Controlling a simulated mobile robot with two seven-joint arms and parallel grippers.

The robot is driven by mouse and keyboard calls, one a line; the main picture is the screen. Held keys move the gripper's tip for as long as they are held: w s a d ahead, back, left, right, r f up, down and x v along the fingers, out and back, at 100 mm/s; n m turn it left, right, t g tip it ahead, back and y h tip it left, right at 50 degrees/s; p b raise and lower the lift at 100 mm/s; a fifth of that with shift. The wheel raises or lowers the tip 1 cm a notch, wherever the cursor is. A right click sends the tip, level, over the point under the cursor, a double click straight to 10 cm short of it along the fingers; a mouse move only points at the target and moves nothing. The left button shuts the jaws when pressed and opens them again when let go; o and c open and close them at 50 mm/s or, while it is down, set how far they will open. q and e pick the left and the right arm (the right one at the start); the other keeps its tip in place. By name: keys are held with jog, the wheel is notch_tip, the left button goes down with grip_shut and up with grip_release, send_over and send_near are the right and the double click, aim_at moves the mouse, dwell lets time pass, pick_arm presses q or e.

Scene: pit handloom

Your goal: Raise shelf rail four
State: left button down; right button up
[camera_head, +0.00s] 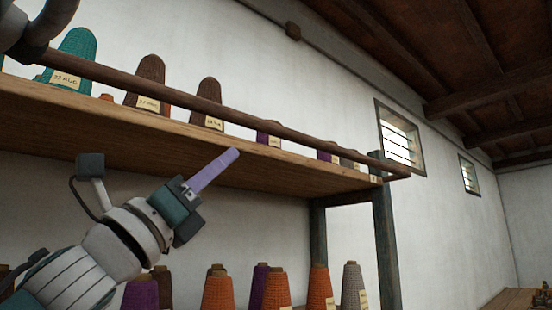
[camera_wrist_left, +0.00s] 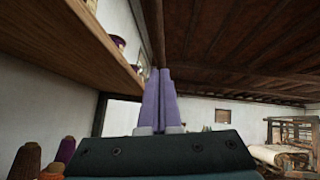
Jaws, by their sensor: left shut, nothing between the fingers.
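A long dark wooden rail (camera_head: 225,110) runs along the front of the upper shelf (camera_head: 130,120), above the shelf board. My left gripper (camera_head: 234,153) has purple fingers pressed together, empty, pointing up and right. In the picture the fingertips lie below the rail, over the shelf's underside; I see no contact with the rail. In the left wrist view the shut fingers (camera_wrist_left: 160,75) stand beside the shelf board (camera_wrist_left: 75,45). My right gripper is not seen.
Labelled yarn cones, such as a teal one (camera_head: 75,52), stand behind the rail. More cones (camera_head: 218,290) stand lower down. A dark post (camera_head: 385,235) holds the shelf's right end. A loom (camera_wrist_left: 290,150) stands far right in the wrist view.

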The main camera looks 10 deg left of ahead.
aim_at(241, 124)
pick_arm(q)
jog(key=shift+w+r+p, duration=0.25)
jog(key=shift+r+p, duration=0.3)
jog(key=shift+r, duration=0.25)
jog(key=shift+w+r+p, duration=0.2)
jog(key=shift+r+p, duration=0.4)
jog(key=shift+r, duration=0.15)
jog(key=shift+w+r+p, duration=0.25)
jog(key=shift+r+p, duration=0.3)
jog(key=shift+r, duration=0.25)
